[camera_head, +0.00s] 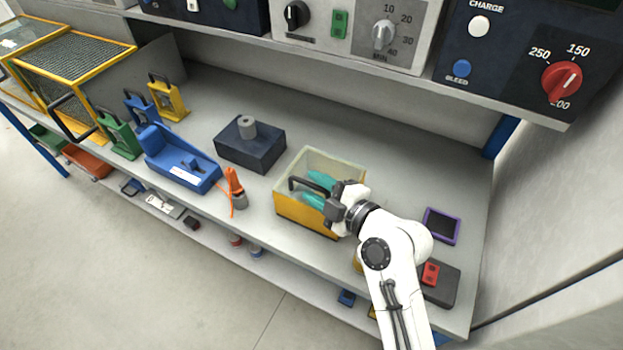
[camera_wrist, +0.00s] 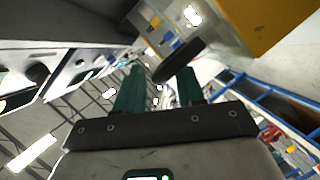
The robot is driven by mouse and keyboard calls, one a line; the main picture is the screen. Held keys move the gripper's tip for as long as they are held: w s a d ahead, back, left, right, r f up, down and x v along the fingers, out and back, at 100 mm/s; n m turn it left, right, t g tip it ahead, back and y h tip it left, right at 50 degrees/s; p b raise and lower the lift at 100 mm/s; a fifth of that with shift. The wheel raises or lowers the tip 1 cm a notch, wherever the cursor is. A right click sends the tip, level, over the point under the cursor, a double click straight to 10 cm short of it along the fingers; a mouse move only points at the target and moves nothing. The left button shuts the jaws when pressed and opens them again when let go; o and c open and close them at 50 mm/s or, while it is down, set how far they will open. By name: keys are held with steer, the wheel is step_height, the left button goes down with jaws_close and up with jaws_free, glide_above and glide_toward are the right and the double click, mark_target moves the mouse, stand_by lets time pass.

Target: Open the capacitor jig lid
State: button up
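The capacitor jig appears to be the yellow box (camera_head: 293,208) with a clear, pale-topped lid (camera_head: 338,160) on the bench; the lid looks shut. A black bar handle (camera_head: 296,184) stands on its front side. My gripper (camera_head: 314,190) is at the handle, its two teal fingers apart. In the wrist view the fingers (camera_wrist: 160,80) are open, and the dark handle (camera_wrist: 180,60) lies just past their tips, nearer the right one. The yellow box (camera_wrist: 268,22) fills the upper right there. I cannot tell whether the handle is between the fingers or touching them.
A purple-framed pad (camera_head: 441,226) lies to the right. A shelf of instruments (camera_head: 350,30) overhangs the bench.

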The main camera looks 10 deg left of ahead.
steer(key=shift+x, duration=1.05)
steer(key=shift+s, duration=0.1)
jaws_close()
